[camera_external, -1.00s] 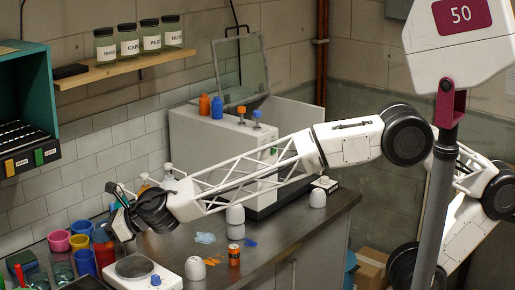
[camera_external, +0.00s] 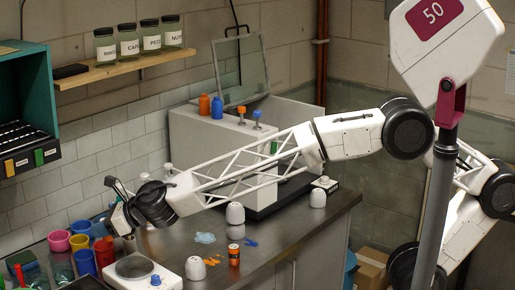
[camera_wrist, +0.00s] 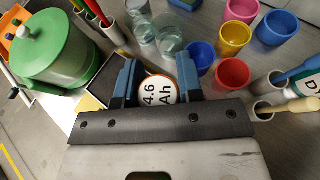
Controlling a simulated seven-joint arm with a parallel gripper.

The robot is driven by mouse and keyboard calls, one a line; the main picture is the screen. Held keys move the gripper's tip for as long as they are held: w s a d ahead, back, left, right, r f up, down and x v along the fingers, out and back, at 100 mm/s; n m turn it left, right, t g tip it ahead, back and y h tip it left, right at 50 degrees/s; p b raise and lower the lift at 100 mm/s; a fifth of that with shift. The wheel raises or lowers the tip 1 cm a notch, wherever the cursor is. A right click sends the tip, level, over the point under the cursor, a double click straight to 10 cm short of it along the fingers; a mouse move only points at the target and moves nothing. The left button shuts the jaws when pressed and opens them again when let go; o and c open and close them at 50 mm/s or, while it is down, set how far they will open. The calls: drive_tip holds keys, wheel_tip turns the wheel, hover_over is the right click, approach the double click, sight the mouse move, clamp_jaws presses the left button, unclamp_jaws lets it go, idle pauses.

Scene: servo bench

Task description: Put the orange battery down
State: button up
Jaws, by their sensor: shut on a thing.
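In the wrist view my gripper (camera_wrist: 157,66) is shut, its two blue fingers on either side of a battery (camera_wrist: 158,92). The battery shows a round white end marked "4.6 Ah" with an orange rim; its lower part is hidden. In the external view my gripper (camera_external: 118,222) is over the left part of the bench, beside the colored cups, and the held battery cannot be made out there.
The metal bench (camera_external: 285,245) has bare room at its right. A white scale (camera_external: 134,267) stands near my gripper. Pink, yellow, blue and red cups (camera_wrist: 231,75) and clear glasses (camera_wrist: 171,47) stand close by. A green canister (camera_wrist: 55,50) is at the left in the wrist view.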

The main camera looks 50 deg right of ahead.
wheel_tip(320, 180, up, 3)
drive_tip(key=shift+w+d+r, duration=0.1)
drive_tip(key=shift+d+r, duration=0.05)
drive_tip(key=shift+r, duration=0.05)
drive_tip(key=w+d+m+t+h, duration=0.3)
drive_tip(key=d+m+h, duration=0.55)
drive_tip(key=d, duration=1.05)
drive_tip(key=s+d+m+g+h, duration=0.1)
drive_tip(key=s+d+m+h, duration=0.25)
drive_tip(key=d, duration=0.55)
drive_tip(key=s+d+m+g+h, duration=0.25)
drive_tip(key=d+h, duration=0.25)
drive_tip(key=d, duration=0.4)
wheel_tip(320, 180, down, 9)
drive_tip(key=shift+f+m+t, duration=0.15)
drive_tip(key=shift+m+t, duration=0.2)
drive_tip(key=shift+t, duration=0.1)
drive_tip(key=shift+s, duration=0.1)
drive_tip(key=shift+a+f, duration=0.1)
drive_tip(key=shift+f, duration=3.05)
